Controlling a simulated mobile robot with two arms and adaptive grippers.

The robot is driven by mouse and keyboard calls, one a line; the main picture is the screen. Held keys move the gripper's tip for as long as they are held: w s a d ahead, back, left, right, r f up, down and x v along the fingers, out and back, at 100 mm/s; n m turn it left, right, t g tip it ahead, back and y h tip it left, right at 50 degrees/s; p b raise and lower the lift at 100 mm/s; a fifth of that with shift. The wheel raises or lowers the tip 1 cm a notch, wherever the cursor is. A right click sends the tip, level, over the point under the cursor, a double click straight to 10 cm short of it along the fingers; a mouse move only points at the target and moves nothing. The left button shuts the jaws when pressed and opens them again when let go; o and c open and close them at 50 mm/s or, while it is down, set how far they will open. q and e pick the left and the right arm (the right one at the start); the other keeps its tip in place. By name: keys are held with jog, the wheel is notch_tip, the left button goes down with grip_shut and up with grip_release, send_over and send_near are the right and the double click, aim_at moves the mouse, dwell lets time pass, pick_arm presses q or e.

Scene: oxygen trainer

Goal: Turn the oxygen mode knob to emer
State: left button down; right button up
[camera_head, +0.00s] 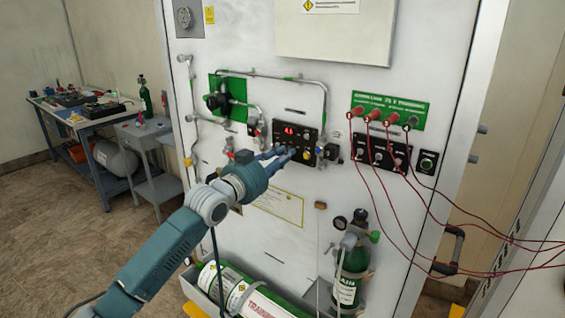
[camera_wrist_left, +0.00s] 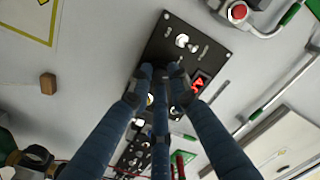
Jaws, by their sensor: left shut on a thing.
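The black oxygen panel (camera_head: 313,134) with a red lit display is on the white wall board. In the left wrist view the same panel (camera_wrist_left: 213,52) appears turned, with its red display (camera_wrist_left: 198,84) beside the fingers. My left gripper (camera_head: 284,154) reaches the panel's lower part from the left. In the left wrist view its three blue fingers (camera_wrist_left: 160,72) close together at the panel face. They are shut on a small control, taken to be the oxygen mode knob, which they mostly hide. Its pointer and setting cannot be read. My right gripper is not in view.
A white switch (camera_wrist_left: 182,41) sits on the panel near the fingers. A yellow round control (camera_head: 307,156) is close by. Pipes (camera_head: 325,98) run around the panel. Red cables (camera_head: 385,200) hang at the right.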

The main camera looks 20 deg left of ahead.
pick_arm(q)
jog(key=shift+m+h+p, duration=0.5)
jog(key=shift+m+p, duration=1.55)
jog(key=shift+m, duration=6.15)
jog(key=shift+f, duration=0.1)
jog(key=c, duration=1.6)
grip_release()
jog(key=v, duration=1.2)
